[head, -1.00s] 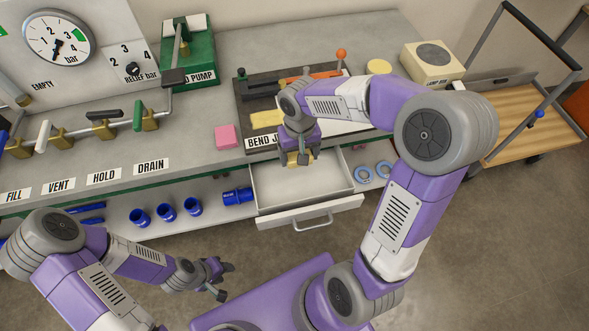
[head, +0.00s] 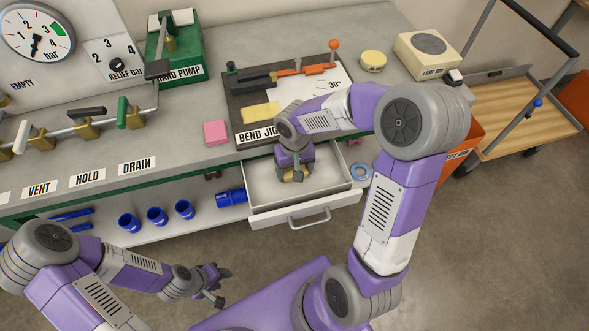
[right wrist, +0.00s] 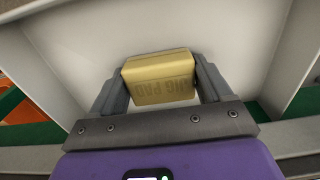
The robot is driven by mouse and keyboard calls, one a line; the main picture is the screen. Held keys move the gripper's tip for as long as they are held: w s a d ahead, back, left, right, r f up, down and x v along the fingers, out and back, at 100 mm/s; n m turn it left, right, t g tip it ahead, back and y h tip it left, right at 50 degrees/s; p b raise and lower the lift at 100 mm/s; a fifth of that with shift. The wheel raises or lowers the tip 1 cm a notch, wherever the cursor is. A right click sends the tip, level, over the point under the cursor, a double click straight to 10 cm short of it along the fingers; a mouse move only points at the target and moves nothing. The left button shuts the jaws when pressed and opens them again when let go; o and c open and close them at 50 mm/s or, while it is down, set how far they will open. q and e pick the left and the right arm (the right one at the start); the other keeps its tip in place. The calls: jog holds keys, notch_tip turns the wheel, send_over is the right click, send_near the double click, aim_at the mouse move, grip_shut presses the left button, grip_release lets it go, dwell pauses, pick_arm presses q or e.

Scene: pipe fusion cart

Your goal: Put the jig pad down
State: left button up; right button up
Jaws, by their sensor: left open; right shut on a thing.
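The jig pad (right wrist: 160,78) is a yellow block with dark lettering. In the right wrist view it sits between the two fingers of my right gripper (right wrist: 160,88), which is shut on it. In the head view my right gripper (head: 294,172) points down into the open drawer (head: 335,203), and the pad is mostly hidden by it. The pale drawer floor lies below the pad; I cannot tell whether they touch. My left gripper (head: 221,285) is open and empty, low in front of the bench at the left.
The bend jig (head: 240,105) with a yellow pad (head: 261,112) on it stands on the bench above the drawer. A pink block (head: 215,132) is to its left. Blue fittings (head: 157,216) stand on the lower shelf. The drawer walls surround my right gripper.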

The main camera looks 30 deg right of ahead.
jog(key=o, duration=0.6)
jog(key=shift+f, duration=0.15)
jog(key=shift+c, duration=0.2)
jog(key=o, duration=0.4)
jog(key=shift+r, duration=0.5)
notch_tip(320, 180, up, 12)
jog(key=p, duration=0.4)
jog(key=shift+f, duration=0.25)
